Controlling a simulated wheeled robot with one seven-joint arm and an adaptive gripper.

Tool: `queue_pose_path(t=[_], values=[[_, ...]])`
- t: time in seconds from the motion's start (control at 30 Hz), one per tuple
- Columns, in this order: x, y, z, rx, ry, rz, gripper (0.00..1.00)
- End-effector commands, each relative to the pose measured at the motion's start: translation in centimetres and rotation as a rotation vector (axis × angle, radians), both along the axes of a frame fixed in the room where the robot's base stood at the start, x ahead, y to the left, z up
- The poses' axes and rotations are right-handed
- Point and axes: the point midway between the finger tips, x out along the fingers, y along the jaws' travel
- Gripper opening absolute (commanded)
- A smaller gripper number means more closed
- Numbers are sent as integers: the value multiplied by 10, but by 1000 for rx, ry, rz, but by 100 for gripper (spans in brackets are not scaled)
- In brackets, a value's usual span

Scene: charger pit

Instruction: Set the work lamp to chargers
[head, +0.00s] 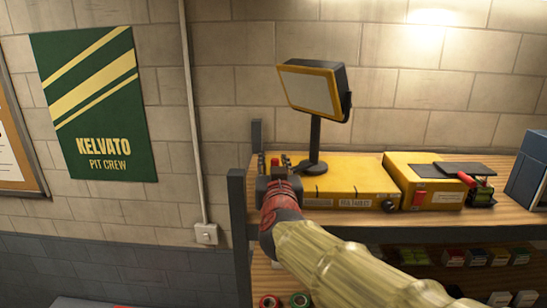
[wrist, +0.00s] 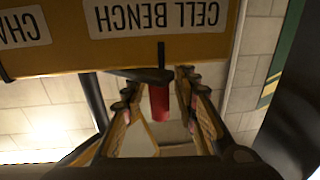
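The work lamp (head: 310,92) has a yellow-rimmed head on a black post, facing left and forward. It stands on a long yellow base box (head: 335,177) on the shelf. The wrist view, upside down, shows labels reading CELL BENCH (wrist: 155,17) and CHA, cut off by the frame (wrist: 22,27). A red handle (wrist: 159,102) on a black arm hangs beside the CELL BENCH label. My gripper (head: 274,163) is at the box's left end. Its fingers (wrist: 158,95) are apart, one on each side of the red handle, with visible gaps. I cannot tell whether they touch it.
A blue case (head: 530,170) is at the far right. A dark shelf upright (head: 238,215) stands close left of my gripper. Small coloured items fill the lower shelf.

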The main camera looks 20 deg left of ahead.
Motion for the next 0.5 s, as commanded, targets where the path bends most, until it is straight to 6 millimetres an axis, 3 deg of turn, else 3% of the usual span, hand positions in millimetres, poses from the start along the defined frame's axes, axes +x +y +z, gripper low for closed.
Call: queue_pose_path(t=[0.2, 0.5], values=[[15, 5, 1, 1, -2, 0, 29], [16, 6, 0, 0, -1, 0, 28]])
